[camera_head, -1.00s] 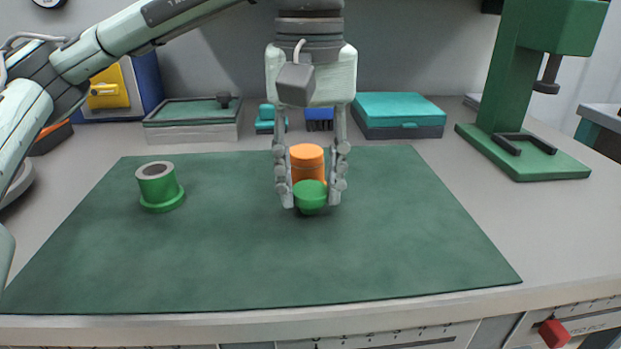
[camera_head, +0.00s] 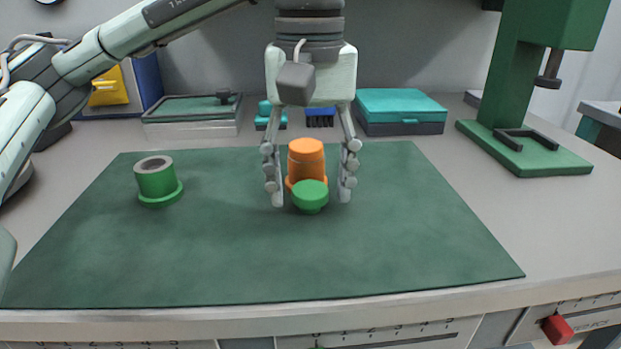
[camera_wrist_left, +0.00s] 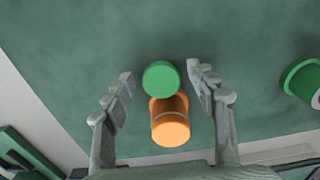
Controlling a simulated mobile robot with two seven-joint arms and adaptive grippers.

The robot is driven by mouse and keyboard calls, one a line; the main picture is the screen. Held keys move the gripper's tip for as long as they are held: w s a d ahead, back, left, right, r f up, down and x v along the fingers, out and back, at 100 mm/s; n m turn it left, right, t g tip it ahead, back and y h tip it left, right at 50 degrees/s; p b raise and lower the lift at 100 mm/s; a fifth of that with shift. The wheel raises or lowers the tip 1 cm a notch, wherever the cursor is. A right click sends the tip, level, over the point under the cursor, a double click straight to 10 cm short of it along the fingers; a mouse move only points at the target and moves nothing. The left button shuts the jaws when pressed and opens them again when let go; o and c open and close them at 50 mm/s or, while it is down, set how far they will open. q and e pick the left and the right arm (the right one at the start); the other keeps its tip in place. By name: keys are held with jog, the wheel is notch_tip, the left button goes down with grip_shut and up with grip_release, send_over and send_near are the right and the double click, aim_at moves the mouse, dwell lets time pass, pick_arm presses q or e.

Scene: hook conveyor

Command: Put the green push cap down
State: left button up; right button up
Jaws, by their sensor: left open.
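The green push cap (camera_head: 310,195) sits low at the mat, right in front of an orange cylinder (camera_head: 306,160). It also shows in the left wrist view (camera_wrist_left: 160,77), just beyond the orange cylinder (camera_wrist_left: 170,122). My left gripper (camera_head: 311,198) points down and is open, with one finger on each side of the cap and clear gaps to both. In the left wrist view my left gripper (camera_wrist_left: 160,75) also shows its fingers spread around the cap. The cap hides the lower front of the orange cylinder. My right gripper is out of view.
A green flanged cylinder (camera_head: 157,181) stands on the left of the green mat (camera_head: 300,262). Behind the mat are a grey-green tray (camera_head: 192,128), a teal box (camera_head: 400,112) and a green press stand (camera_head: 525,152). The front and right of the mat are clear.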

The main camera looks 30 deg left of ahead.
aim_at(311, 192)
pick_arm(q)
jog(key=shift+r, duration=0.1)
jog(key=shift+r+p, duration=0.6)
jog(key=shift+p, duration=0.1)
notch_tip(311, 192, up, 6)
jog(key=shift+f, duration=0.2)
notch_tip(311, 192, up, 6)
jog(key=shift+f+p, duration=0.1)
jog(key=shift+p, duration=0.85)
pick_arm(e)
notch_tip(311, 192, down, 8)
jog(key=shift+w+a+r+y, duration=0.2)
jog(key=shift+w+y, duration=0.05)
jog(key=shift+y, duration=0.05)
